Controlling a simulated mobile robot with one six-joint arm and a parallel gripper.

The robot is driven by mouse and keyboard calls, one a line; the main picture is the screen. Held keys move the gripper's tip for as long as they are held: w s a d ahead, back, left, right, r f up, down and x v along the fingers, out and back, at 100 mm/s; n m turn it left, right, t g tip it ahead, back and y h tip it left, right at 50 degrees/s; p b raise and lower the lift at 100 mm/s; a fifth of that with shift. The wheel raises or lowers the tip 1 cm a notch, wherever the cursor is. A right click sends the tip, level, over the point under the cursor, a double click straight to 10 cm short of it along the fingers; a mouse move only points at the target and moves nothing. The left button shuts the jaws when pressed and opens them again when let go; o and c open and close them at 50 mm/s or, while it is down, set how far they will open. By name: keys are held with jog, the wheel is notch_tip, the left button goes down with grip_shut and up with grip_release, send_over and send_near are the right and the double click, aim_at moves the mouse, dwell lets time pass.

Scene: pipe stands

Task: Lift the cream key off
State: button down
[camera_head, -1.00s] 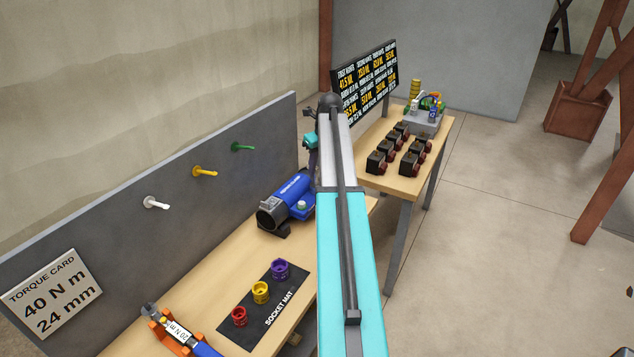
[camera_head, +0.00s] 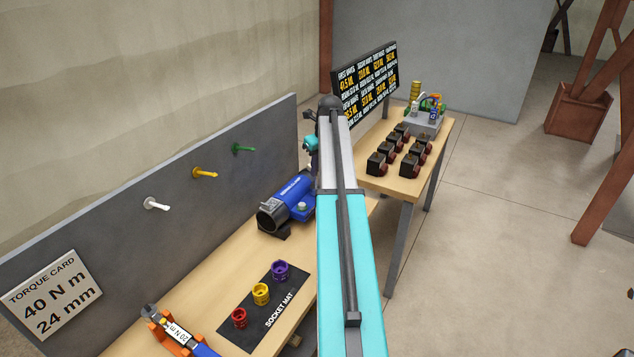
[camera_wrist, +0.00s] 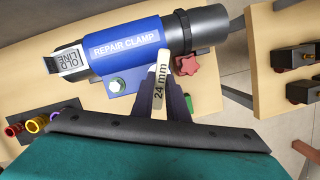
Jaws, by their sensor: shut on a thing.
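In the wrist view my gripper (camera_wrist: 174,92) is shut on the cream key (camera_wrist: 162,72), a narrow pale bar marked "24 mm". The key stands between the dark fingers, its upper end in front of the lower edge of the blue repair clamp (camera_wrist: 135,50). I cannot tell whether it touches the clamp. A hex bolt (camera_wrist: 116,85) on the clamp's bracket shows left of the key, apart from it in the picture. In the head view the clamp (camera_head: 295,190) lies on the bench; my arm hides the fingers and the key.
A red star knob (camera_wrist: 187,65) is close right of the key. The socket mat (camera_head: 283,310) holds red, yellow and purple sockets. White (camera_head: 155,204), yellow (camera_head: 204,173) and green (camera_head: 243,148) pegs stick out of the grey panel. A second table (camera_head: 432,165) holds several black blocks.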

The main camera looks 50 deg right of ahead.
jog(key=shift+r+p, duration=0.6)
jog(key=shift+r, duration=0.15)
dwell(0.7)
jog(key=shift+r+p, duration=1.35)
jog(key=shift+r, duration=0.85)
